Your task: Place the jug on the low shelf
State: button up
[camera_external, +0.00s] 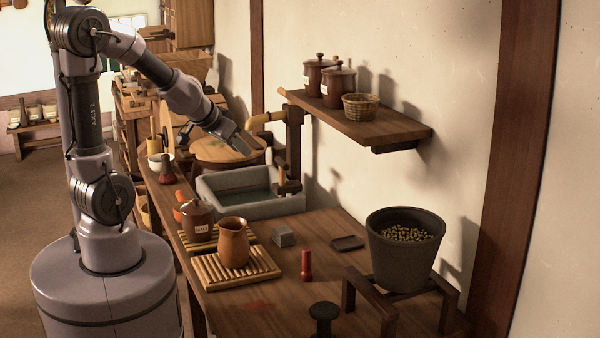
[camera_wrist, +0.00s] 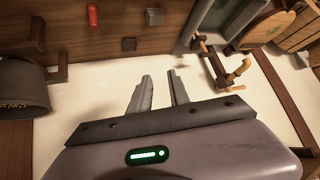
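The jug (camera_external: 234,242) is reddish-brown with a rounded body. It stands upright on a slatted wooden rack (camera_external: 210,272) on the worktop, and does not show in the wrist view. A wooden wall shelf (camera_external: 385,126) holds two lidded jars and a basket; I cannot tell whether it is the low shelf. A low bench (camera_external: 30,126) stands far back at left with several pots. My gripper (camera_external: 250,148) is raised near the stone basin, behind and above the jug, apart from it. In the wrist view my gripper (camera_wrist: 160,76) has its fingers apart, with nothing between them.
A lidded jar (camera_external: 198,222) stands just behind the jug. The stone basin (camera_external: 250,208) and wooden tap (camera_external: 288,150) lie beyond. A dark grain pot (camera_external: 404,262) sits on a stand at right. A red pestle-like piece (camera_external: 306,266) and grey block (camera_external: 284,238) stand between.

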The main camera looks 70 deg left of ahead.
jog(key=w+a+f+n, duration=0.2)
jog(key=a+f+n, duration=0.2)
jog(key=a+f, duration=0.35)
jog(key=n+t+h+b, duration=0.2)
jog(key=n+t, duration=0.8)
jog(key=n, duration=1.9)
send_over(199, 258)
notch_tip(199, 258, down, 20)
jog(key=shift+a+r, duration=0.1)
jog(key=shift+r, duration=0.15)
jog(key=shift+s+f+n+y, duration=0.25)
jog(key=shift+n+y, duration=0.25)
jog(key=shift+n, duration=0.3)
jog(key=shift+w, duration=0.35)
jog(key=w, duration=0.2)
jog(key=w+b, duration=0.1)
jog(key=w, duration=0.1)
jog(key=w+a, duration=0.1)
jog(key=w, duration=0.1)
jog(key=shift+w+a, duration=0.1)
jog(key=shift+w, duration=0.15)
grip_shut()
